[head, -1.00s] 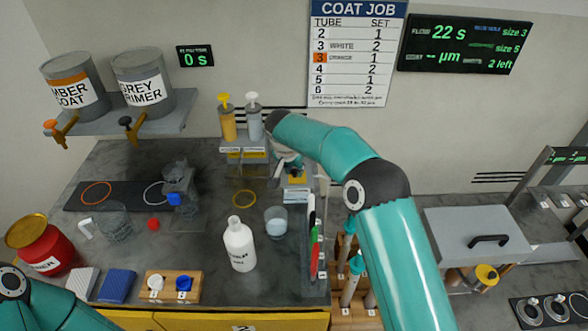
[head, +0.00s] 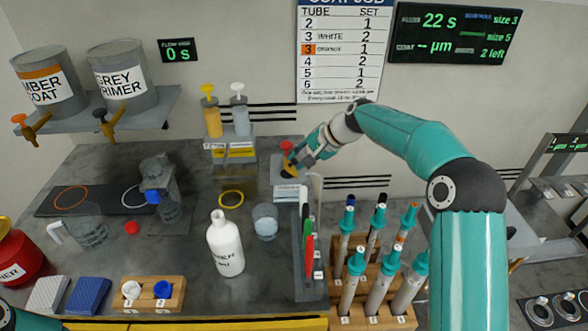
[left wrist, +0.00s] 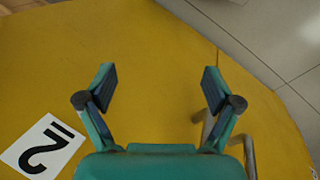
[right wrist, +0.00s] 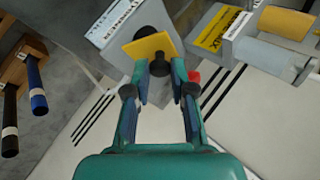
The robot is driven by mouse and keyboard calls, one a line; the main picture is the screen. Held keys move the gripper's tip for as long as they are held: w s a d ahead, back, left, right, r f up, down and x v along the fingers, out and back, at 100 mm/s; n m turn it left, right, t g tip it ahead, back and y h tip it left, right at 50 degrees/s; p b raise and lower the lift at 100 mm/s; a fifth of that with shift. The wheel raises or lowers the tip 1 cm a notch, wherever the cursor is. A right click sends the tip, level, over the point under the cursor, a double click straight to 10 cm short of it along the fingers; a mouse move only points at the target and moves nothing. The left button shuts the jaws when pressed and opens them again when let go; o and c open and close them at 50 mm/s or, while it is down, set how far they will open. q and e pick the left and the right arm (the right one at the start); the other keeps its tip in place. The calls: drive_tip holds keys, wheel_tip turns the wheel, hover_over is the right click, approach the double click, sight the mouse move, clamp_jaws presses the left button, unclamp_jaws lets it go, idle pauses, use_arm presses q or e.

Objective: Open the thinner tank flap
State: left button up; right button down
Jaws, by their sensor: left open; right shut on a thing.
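The thinner tank appears to be the grey box (head: 284,186) with a label on its front, at the back of the bench in the head view. In the right wrist view a small yellow flap (right wrist: 147,46) stands tilted beside a dark round part on the tank (right wrist: 118,52). My right gripper (right wrist: 160,70) is shut on the dark knob at the flap. In the head view this gripper (head: 298,160) is over the tank's top and partly hides the flap. My left gripper (left wrist: 155,78) is open and empty above a yellow surface with a number plate.
A white bottle (head: 226,246) and a clear beaker (head: 265,222) stand left of the tank. Upright teal-topped tools (head: 352,272) stand in a wooden rack near my right arm. Two pump bottles (head: 226,118) stand behind.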

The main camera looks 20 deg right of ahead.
drive_tip(key=shift+s+d+f+m+t+y+b, duration=0.2)
drive_tip(key=shift+d+f+m+t+y+b, duration=0.5)
drive_tip(key=shift+y+b, duration=1.5)
drive_tip(key=shift+s+d+f+m+t+y+b, duration=0.3)
drive_tip(key=shift+d+t+y+b, duration=0.55)
drive_tip(key=shift+b, duration=2.7)
drive_tip(key=shift+s+d+f+m+t+y+b, duration=0.15)
drive_tip(key=shift+d+f+m+t+y+b, duration=0.6)
drive_tip(key=shift+y+b, duration=1.45)
drive_tip(key=shift+a+r+n+h+b, duration=0.15)
drive_tip(key=shift+n+h+b, duration=0.1)
drive_tip(key=shift+h+b, duration=0.4)
drive_tip(key=c, duration=1)
unclamp_jaws()
drive_tip(key=shift+r, duration=0.1)
drive_tip(key=v, duration=1.2)
drive_tip(key=shift+f, duration=0.2)
